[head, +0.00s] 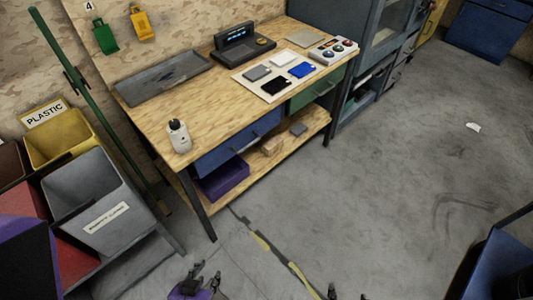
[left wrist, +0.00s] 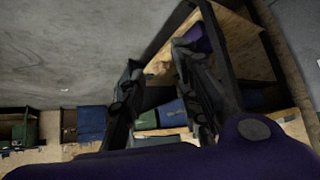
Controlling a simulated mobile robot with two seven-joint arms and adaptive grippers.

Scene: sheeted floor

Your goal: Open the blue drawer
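The blue drawer (head: 238,143) is under the left part of the wooden workbench top (head: 165,100), with a dark handle on its front. It looks closed. My left gripper (head: 206,274) is low at the bottom of the head view, in front of the bench and apart from the drawer. In the left wrist view my left gripper (left wrist: 160,85) has its two dark fingers spread with nothing between them. My right gripper (head: 347,292) shows only its two fingertips at the bottom edge, apart from each other. I cannot tell which blue surface in the left wrist view is the drawer.
A green drawer (head: 315,92) is to the right of the blue one. A purple bin (head: 222,180) sits on the lower shelf (head: 262,158). A white bottle (head: 179,138) stands on the bench top. Sorting bins (head: 100,205) stand at left. The floor (head: 420,190) at right is mostly clear.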

